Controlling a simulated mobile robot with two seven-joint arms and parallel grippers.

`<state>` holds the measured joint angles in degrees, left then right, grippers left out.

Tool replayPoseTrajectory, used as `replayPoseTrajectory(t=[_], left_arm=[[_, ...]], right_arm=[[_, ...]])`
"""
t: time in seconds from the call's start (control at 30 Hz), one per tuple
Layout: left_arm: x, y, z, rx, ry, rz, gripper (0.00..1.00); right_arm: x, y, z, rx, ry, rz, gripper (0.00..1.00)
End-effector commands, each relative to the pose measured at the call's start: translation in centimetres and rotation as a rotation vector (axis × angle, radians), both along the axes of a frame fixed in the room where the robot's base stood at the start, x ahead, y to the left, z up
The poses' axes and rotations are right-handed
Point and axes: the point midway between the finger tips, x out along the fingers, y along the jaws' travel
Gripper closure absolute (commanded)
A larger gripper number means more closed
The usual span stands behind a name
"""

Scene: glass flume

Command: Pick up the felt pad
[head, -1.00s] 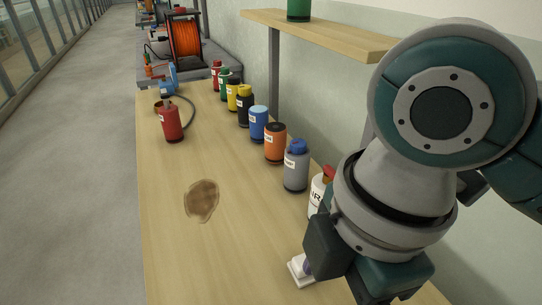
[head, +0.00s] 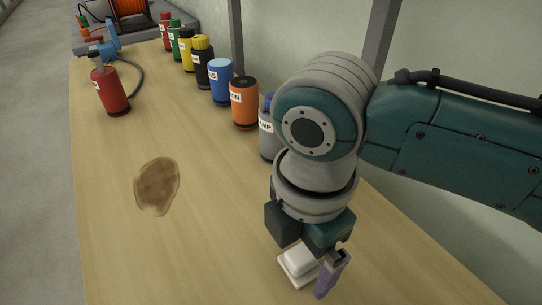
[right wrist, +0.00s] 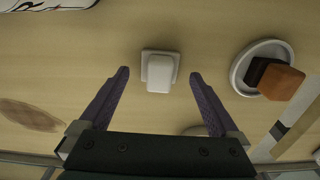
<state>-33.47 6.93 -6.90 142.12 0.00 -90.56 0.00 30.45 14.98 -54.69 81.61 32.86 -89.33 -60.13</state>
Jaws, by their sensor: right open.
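The felt pad appears to be the white block on a pale square base (head: 296,262) on the bench, low in the head view. It also shows in the right wrist view (right wrist: 160,72), at upper middle. My right gripper (right wrist: 159,76) is open and empty, with its two purple fingers pointing towards the pad, one to each side in the picture. I cannot tell whether the fingertips are down at its height. In the head view one purple finger of the right gripper (head: 324,284) shows beside the pad; the other is hidden. My left gripper is not in view.
A round white dish (right wrist: 238,76) with an orange-brown block (right wrist: 280,82) lies right of the pad in the wrist view. A brown stain (head: 157,186) marks the bench (head: 110,220). A red bottle (head: 110,90) and several coloured jars (head: 244,104) stand farther back.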

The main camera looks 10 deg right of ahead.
Motion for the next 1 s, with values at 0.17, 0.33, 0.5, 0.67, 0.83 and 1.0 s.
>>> replayPoseTrajectory(t=[0.17,0.33,0.5,0.67,0.83,1.0], left_arm=[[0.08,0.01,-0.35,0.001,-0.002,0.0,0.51],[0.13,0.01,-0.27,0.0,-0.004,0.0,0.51],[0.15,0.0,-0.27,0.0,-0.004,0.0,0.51],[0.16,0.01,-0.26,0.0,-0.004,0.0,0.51],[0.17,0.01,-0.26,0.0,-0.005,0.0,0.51],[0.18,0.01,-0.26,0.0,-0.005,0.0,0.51]], right_arm=[[-0.05,-0.07,-1.32,-0.002,-0.001,0.0,0.03],[-0.03,-0.06,-1.25,-0.001,0.0,0.0,0.03],[-0.03,-0.06,-1.23,-0.001,0.0,0.0,0.2],[-0.02,-0.06,-1.21,-0.001,-0.001,0.0,0.39],[-0.02,-0.06,-1.21,-0.001,0.0,-0.001,0.58],[-0.02,-0.07,-1.21,-0.001,0.0,-0.001,0.77]])
